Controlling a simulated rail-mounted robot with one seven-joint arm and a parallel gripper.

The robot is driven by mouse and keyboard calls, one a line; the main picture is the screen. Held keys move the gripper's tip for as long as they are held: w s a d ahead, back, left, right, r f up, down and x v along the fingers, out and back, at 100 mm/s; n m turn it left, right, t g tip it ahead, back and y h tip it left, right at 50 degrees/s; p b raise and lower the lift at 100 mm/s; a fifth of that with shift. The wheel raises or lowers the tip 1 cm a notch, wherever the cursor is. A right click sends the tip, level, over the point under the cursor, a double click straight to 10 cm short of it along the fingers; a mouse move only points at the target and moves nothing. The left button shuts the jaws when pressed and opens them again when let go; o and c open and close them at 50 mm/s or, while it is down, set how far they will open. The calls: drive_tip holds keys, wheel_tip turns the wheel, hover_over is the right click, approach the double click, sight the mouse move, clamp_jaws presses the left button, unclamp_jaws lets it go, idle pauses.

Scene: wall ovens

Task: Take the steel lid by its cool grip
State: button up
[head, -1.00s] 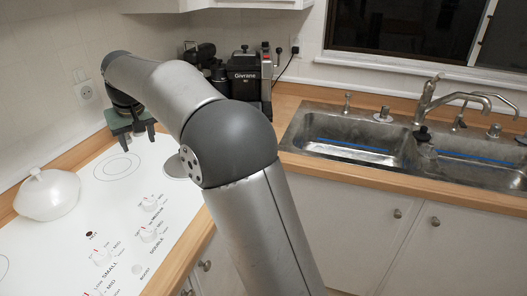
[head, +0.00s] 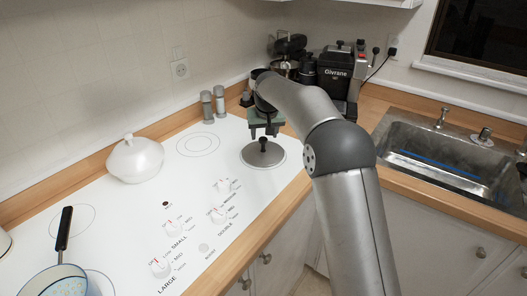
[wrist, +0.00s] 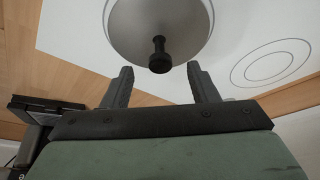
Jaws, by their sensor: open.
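The steel lid (head: 252,156) lies flat on the white cooktop near its right end, with a black knob grip (head: 263,145) standing up at its centre. In the wrist view the lid (wrist: 130,35) is at the top, and its black knob (wrist: 159,55) points toward the camera. My gripper (head: 265,133) is open and empty, pointing down above the lid. In the wrist view the two fingertips of my gripper (wrist: 160,74) are apart on either side of and slightly short of the knob. Neither finger visibly touches it.
A white lidded pot (head: 136,160) stands on the cooktop (head: 140,205) to the left. A pan (head: 57,280) with a black handle sits at the lower left. Two shakers (head: 213,104) and a coffee machine (head: 335,72) stand behind. The sink (head: 440,155) is right.

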sight(263, 139)
drive_tip(key=x, duration=0.2)
drive_tip(key=p+x, duration=0.1)
drive_tip(key=x, duration=0.1)
drive_tip(key=shift+w+a+f, duration=0.15)
drive_tip(key=shift+w, duration=0.3)
drive_tip(key=shift+w+f, duration=0.2)
drive_tip(key=shift+f, duration=0.3)
drive_tip(key=c, duration=1.1)
